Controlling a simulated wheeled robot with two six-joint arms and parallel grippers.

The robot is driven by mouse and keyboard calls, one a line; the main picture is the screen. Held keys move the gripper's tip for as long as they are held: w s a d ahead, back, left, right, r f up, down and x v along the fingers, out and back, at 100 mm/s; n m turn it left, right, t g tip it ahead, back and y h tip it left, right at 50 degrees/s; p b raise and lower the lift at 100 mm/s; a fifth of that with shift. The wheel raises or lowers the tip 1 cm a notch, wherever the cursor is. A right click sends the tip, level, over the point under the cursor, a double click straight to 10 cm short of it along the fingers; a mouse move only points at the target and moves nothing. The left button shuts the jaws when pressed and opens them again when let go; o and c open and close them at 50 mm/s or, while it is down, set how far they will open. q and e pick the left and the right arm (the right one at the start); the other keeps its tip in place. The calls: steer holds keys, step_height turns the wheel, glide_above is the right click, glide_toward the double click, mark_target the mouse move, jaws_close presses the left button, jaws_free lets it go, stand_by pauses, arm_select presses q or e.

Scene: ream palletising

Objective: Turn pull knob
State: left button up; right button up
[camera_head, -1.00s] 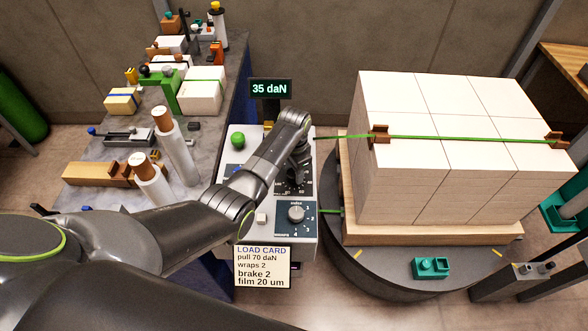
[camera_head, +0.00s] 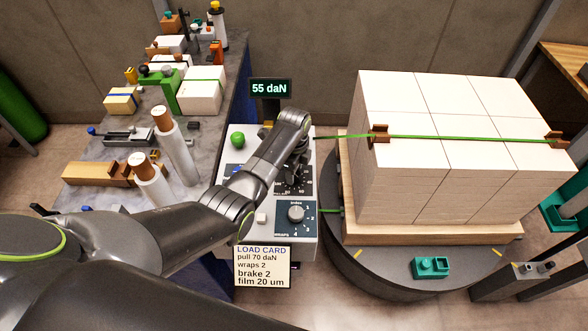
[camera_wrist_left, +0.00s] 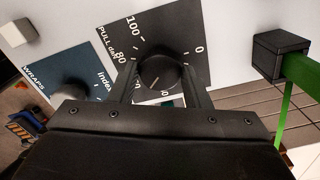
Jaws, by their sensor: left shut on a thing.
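The black pull knob (camera_wrist_left: 160,72) sits on a dark dial plate (camera_wrist_left: 180,32) marked "PULL daN" in the left wrist view. My left gripper (camera_wrist_left: 163,88) is shut on the knob, one finger on each side. In the head view my left gripper (camera_head: 296,178) is over the dial, and the arm hides part of the knob. The display (camera_head: 270,88) reads 55 daN. The load card (camera_head: 262,266) reads pull 70 daN, wraps 2, brake 2, film 20 um. My right gripper is not in view.
The wraps knob (camera_head: 296,213) is just below the pull dial; it also shows in the left wrist view (camera_wrist_left: 70,88). A green button (camera_head: 237,139) is on the console. A strapped stack of white reams (camera_head: 440,180) stands on a turntable (camera_head: 385,268) to the right.

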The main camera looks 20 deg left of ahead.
arm_select(q)
steer(key=m, duration=0.6)
steer(key=shift+m, duration=0.4)
stand_by(0.3)
steer(key=o, duration=1)
steer(key=shift+d, duration=0.1)
